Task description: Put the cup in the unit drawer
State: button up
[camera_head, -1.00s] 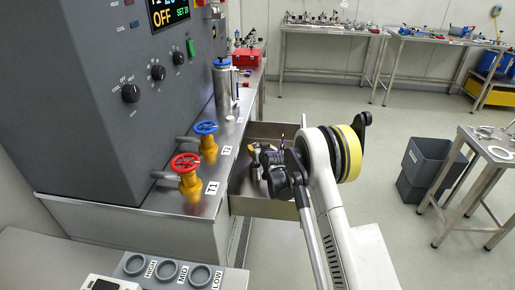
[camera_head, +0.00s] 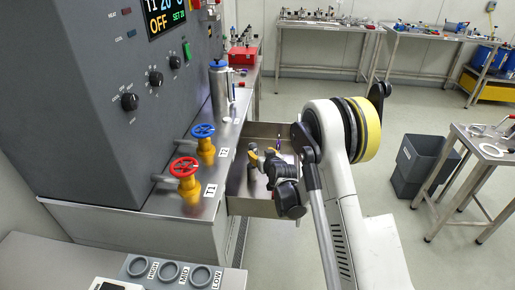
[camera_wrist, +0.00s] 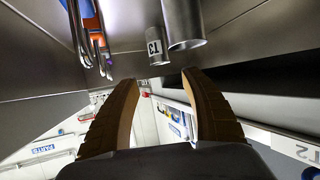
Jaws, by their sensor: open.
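The unit drawer (camera_head: 238,190) is pulled out from under the unit's counter in the head view. My gripper (camera_head: 262,154) is over or inside the drawer opening; its exact height is unclear. In the wrist view my gripper (camera_wrist: 160,82) is open, with nothing between its two brown fingers. A grey metal cylinder (camera_wrist: 184,25), perhaps the cup, shows beyond the fingertips, apart from them. Beside it is a smaller cylinder with a T3 tag (camera_wrist: 155,46). I cannot surely identify the cup in the head view.
A red valve (camera_head: 184,167) and a blue valve (camera_head: 203,131) stand on the counter left of the drawer. A steel flask (camera_head: 221,86) stands behind them. Shiny bent rods (camera_wrist: 92,38) show in the wrist view. Floor right of my arm is clear up to dark bins (camera_head: 420,165).

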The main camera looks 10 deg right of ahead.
jog(key=s+r+g, duration=0.3)
jog(key=s+r, duration=1.3)
jog(key=r, duration=0.2)
jog(key=s+g+h, duration=0.1)
jog(key=s+g, duration=0.2)
jog(key=s, duration=2.6)
jog(key=shift+d+r+m+g, duration=0.25)
jog(key=shift+d+m+g, duration=0.05)
jog(key=shift+d+m, duration=0.1)
jog(key=shift+w, duration=0.1)
